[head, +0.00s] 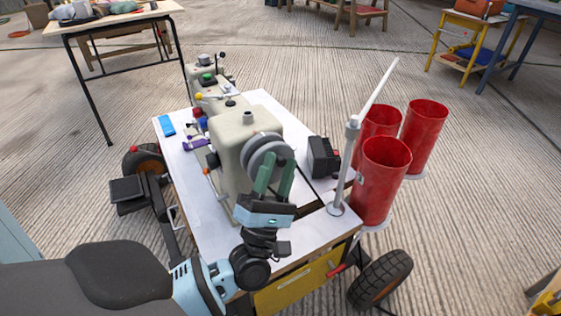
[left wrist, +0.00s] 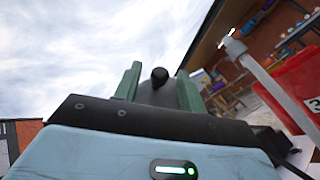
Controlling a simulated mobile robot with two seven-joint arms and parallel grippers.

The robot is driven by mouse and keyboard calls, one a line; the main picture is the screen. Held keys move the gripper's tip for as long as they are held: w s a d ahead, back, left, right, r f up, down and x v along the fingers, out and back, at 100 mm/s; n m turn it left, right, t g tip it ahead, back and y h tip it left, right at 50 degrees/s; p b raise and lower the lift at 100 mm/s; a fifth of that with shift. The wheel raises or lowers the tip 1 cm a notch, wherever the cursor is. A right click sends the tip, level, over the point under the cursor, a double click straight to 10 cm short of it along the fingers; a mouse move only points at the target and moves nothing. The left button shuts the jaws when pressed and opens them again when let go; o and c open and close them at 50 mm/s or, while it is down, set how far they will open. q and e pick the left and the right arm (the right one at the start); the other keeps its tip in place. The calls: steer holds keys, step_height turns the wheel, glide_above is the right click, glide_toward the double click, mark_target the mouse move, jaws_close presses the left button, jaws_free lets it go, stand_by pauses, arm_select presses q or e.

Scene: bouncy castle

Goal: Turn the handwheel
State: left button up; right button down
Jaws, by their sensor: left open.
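The handwheel (head: 262,146) is a grey round disc on the near end of a cream sewing machine (head: 229,131). In the left wrist view the wheel (left wrist: 160,94) shows as a dark grey shape with a black knob (left wrist: 160,76) at its top. My left gripper (head: 276,168) is open, its two green fingers pointing up at the wheel's lower part. In the left wrist view the fingers (left wrist: 163,82) stand on either side of the wheel; I cannot tell if they touch it. My right gripper is not in view.
The machine stands on a wheeled white-topped cart (head: 188,194). A dark box (head: 323,157), a pale slanted post (head: 353,130) and several red cylinders (head: 384,172) are to the right. A blue item (head: 166,126) lies at the left. A wooden table (head: 117,18) stands behind left.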

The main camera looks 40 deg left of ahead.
arm_select(q)
steer(key=v, duration=0.6)
steer(key=shift+f, duration=0.15)
steer(key=shift+s, duration=0.15)
